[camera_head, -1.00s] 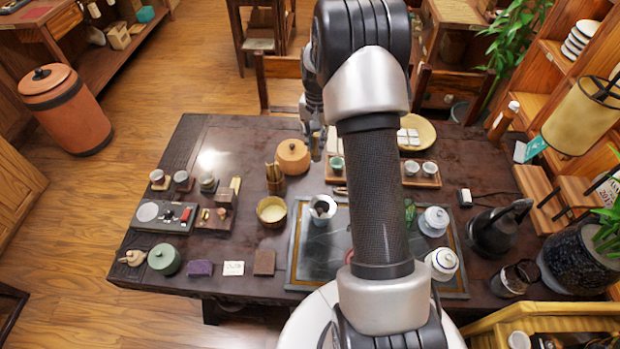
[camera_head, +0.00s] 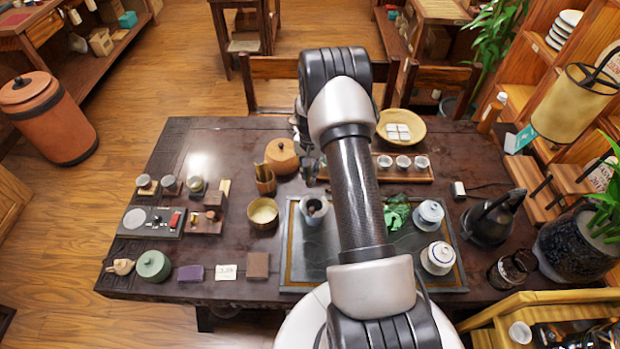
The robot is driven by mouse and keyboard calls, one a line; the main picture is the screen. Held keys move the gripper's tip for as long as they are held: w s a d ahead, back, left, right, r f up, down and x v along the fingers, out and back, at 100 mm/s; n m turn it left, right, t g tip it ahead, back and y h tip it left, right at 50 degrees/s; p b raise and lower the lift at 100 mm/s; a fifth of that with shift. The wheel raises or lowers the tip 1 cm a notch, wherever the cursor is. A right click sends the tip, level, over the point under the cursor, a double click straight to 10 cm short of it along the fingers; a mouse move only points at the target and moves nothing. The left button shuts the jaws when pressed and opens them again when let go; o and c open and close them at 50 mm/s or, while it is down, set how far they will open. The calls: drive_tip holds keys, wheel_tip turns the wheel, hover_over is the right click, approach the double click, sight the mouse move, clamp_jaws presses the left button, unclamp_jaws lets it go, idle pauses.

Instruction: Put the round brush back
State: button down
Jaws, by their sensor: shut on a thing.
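My gripper (camera_head: 309,172) is small and partly hidden by my own arm. It is over the table, right of the wooden tool holder (camera_head: 265,182) and above the far left part of the dark tea tray. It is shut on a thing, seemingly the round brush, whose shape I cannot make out. The wooden tool holder stands upright with several thin sticks in it, just in front of a round tan lidded pot (camera_head: 282,156).
A grey-white cup (camera_head: 313,207) stands on the tea tray (camera_head: 291,250), close to my gripper. A yellowish bowl (camera_head: 263,212) is left of it. A wooden cup tray (camera_head: 425,178) lies behind my arm.

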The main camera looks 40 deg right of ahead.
drive_tip(key=shift+f, duration=1.9)
drive_tip(key=shift+b, duration=0.3)
drive_tip(key=shift+f, duration=0.15)
drive_tip(key=c, duration=1.6)
unclamp_jaws()
drive_tip(key=shift+o, duration=0.2)
